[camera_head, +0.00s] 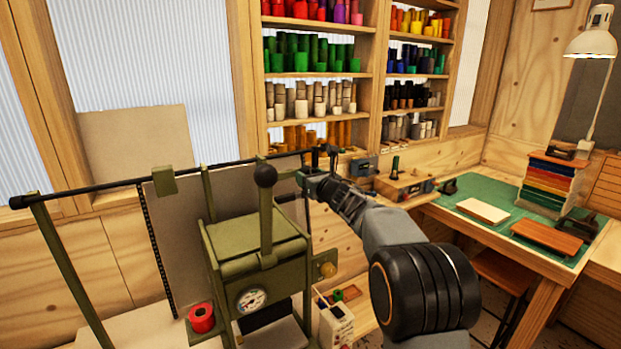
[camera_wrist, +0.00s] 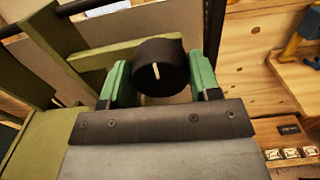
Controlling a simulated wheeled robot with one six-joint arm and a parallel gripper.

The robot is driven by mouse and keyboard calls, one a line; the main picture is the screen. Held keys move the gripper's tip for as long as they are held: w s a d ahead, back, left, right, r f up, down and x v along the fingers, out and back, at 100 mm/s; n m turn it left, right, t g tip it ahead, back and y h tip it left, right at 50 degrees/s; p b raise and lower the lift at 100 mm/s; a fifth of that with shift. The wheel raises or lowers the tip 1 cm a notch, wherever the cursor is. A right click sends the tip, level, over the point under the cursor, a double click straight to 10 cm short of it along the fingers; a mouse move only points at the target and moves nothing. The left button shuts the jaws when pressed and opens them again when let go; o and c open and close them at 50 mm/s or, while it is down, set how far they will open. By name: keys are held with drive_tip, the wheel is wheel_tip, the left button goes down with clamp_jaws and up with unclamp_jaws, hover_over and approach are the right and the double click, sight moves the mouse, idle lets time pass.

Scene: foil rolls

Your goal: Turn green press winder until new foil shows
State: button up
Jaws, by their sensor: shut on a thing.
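The green press (camera_head: 230,270) stands left of centre in the head view, with a ball-topped lever and a round gauge on its front. A long dark rod (camera_head: 110,187) runs across its top. A plain grey sheet (camera_head: 180,225) stands behind the press; I cannot tell if it is foil. My gripper (camera_head: 323,163) is at the rod's right end. In the wrist view, the green fingers of my gripper (camera_wrist: 159,78) are shut on a black round knob (camera_wrist: 158,62), one on each side. The knob has a pale line mark, nearly upright. My gripper hides part of the winder in the head view.
Shelves (camera_head: 317,76) of coloured foil rolls stand behind. At right is a bench with a green mat (camera_head: 483,203), a stack of coloured sheets (camera_head: 549,184) and a lamp (camera_head: 591,44).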

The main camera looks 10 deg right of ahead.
drive_tip(key=m+b, duration=0.1)
drive_tip(key=m, duration=0.3)
drive_tip(key=shift+m, duration=0.4)
drive_tip(key=m, duration=0.4)
drive_tip(key=shift+m, duration=0.3)
drive_tip(key=m+p, duration=0.2)
drive_tip(key=m, duration=0.3)
drive_tip(key=shift+r, duration=0.1)
drive_tip(key=shift+m+p, duration=0.65)
drive_tip(key=shift+m, duration=1.85)
drive_tip(key=o, duration=0.9)
